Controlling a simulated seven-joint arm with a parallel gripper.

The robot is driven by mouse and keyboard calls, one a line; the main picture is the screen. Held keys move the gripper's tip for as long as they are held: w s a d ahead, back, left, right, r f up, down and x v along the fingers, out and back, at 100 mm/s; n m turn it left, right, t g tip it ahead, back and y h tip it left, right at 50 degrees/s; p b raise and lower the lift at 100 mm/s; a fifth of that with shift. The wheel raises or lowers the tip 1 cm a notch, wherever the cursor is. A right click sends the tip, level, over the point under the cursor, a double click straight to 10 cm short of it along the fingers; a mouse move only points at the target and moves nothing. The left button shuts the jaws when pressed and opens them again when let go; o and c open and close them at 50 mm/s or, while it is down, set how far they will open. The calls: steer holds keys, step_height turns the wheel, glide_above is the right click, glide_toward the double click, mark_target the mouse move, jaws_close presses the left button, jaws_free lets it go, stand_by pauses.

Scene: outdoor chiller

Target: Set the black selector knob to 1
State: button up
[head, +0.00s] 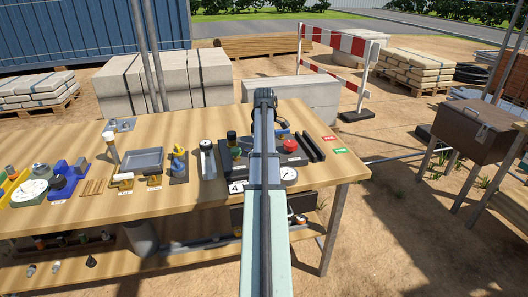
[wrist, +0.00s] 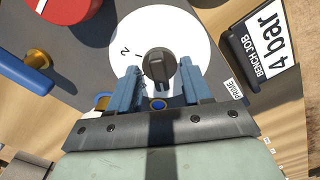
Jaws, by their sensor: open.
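The black selector knob (wrist: 159,68) sits on a round white dial (wrist: 180,28) in the wrist view. Its raised bar runs roughly up and down in the picture. A "2" shows on the dial at the knob's upper left; I cannot see a "1", and I cannot tell which mark the knob points to. My gripper (wrist: 159,73) is open, with one blue finger on each side of the knob. A gap shows on both sides. In the head view my arm hides the knob and the gripper's tips.
A red button (wrist: 70,8) and a blue handle (wrist: 28,73) on a brass stem stand left of the dial. A "4 bar" card (wrist: 262,48) lies right.

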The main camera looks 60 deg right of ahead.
steer(key=o, duration=0.4)
steer(key=shift+r, duration=3.5)
step_height(320, 180, up, 12)
